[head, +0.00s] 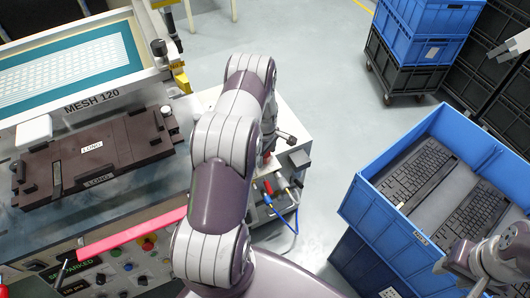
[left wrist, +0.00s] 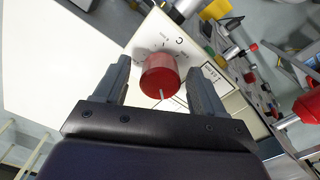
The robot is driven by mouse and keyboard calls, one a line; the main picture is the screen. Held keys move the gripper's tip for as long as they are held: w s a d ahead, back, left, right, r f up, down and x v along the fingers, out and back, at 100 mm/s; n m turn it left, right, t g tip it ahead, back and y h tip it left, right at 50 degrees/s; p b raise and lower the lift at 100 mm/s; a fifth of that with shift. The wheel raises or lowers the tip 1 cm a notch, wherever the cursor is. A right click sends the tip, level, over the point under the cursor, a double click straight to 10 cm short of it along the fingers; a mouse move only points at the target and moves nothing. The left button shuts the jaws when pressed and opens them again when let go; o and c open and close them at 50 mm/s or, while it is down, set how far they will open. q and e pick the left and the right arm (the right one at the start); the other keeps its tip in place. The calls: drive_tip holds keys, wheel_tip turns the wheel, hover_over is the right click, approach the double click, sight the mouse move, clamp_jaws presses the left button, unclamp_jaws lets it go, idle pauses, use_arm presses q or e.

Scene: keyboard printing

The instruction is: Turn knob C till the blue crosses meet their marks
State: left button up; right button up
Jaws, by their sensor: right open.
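Knob C (left wrist: 159,76) is a red round knob on a white panel marked "C" in the left wrist view. My left gripper (left wrist: 166,64) is open, with one finger on each side of the knob and a visible gap on both sides. In the head view my left arm hides the left gripper's fingers; a bit of red shows beside the arm near the white side unit (head: 290,108). My right gripper (head: 459,279) is open at the lower right, by the blue crate. I cannot make out blue crosses or their marks in either view.
The printing screen (head: 140,75) marked "MESH 120" and a dark fixture (head: 120,150) labelled "LONG" are at left. A pink-red bar (head: 130,234) crosses above the control panel (head: 125,270). A blue crate (head: 362,203) holds keyboards at right. Stacked crates (head: 402,75) stand behind.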

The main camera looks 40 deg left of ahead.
use_arm(q)
wheel_tip(320, 180, up, 13)
drive_tip(key=b, duration=0.1)
drive_tip(key=shift+f+b, duration=0.15)
drive_tip(key=shift+b, duration=0.2)
